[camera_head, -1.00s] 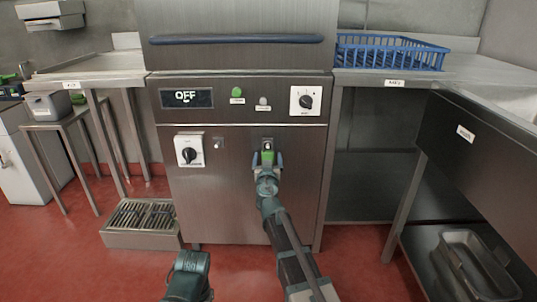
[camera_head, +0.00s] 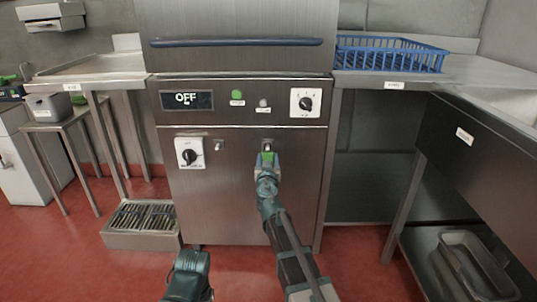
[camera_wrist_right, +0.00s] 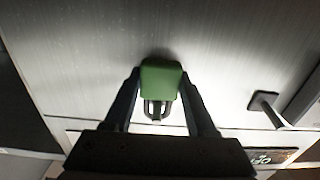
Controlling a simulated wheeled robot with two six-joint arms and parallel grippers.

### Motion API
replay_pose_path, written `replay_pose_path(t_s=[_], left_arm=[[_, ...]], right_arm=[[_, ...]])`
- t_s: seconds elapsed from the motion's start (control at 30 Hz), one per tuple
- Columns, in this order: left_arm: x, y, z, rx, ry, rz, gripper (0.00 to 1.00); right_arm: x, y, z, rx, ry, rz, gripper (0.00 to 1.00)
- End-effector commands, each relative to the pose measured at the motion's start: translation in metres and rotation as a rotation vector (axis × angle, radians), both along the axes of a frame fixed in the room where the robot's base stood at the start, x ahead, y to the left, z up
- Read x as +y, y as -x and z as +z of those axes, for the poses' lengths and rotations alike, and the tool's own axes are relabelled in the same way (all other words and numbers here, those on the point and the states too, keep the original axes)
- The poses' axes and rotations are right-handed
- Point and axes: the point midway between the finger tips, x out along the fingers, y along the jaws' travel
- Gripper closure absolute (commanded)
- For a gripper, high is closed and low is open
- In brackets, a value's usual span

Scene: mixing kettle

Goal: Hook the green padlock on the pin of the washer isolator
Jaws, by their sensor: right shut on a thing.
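The green padlock (camera_head: 268,157) is between the fingers of my right gripper (camera_head: 267,162), at the front panel of the steel washer (camera_head: 240,205). In the right wrist view its green body (camera_wrist_right: 161,78) is pinched between both fingertips, with its metal shackle (camera_wrist_right: 157,109) pointing down in the picture. The shackle is at a small dark plate (camera_head: 267,143); whether it hangs on anything there is unclear. The washer isolator (camera_head: 188,152), a black knob on a white plate, is to the left. Its small pin plate (camera_head: 218,145) is bare, also seen in the wrist view (camera_wrist_right: 264,104).
Above are an OFF display (camera_head: 187,100), a green button (camera_head: 237,95) and another knob (camera_head: 305,101). A blue handle bar (camera_head: 237,41) crosses the washer. A blue rack (camera_head: 390,55) is on the right counter. The panel between padlock and pin is clear.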

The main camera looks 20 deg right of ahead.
Motion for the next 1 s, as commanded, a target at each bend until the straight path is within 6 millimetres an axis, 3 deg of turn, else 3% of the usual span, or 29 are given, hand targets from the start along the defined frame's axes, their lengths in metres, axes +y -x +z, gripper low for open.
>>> replay_pose_path(t_s=[0.47,1.0], left_arm=[[0.000,0.000,0.004,0.000,0.000,0.000,0.50],[0.000,0.000,0.004,0.000,0.000,0.000,0.50]], right_arm=[[0.001,0.005,0.004,0.000,0.000,0.000,1.00],[0.010,0.034,0.004,0.000,0.000,0.000,1.00]])
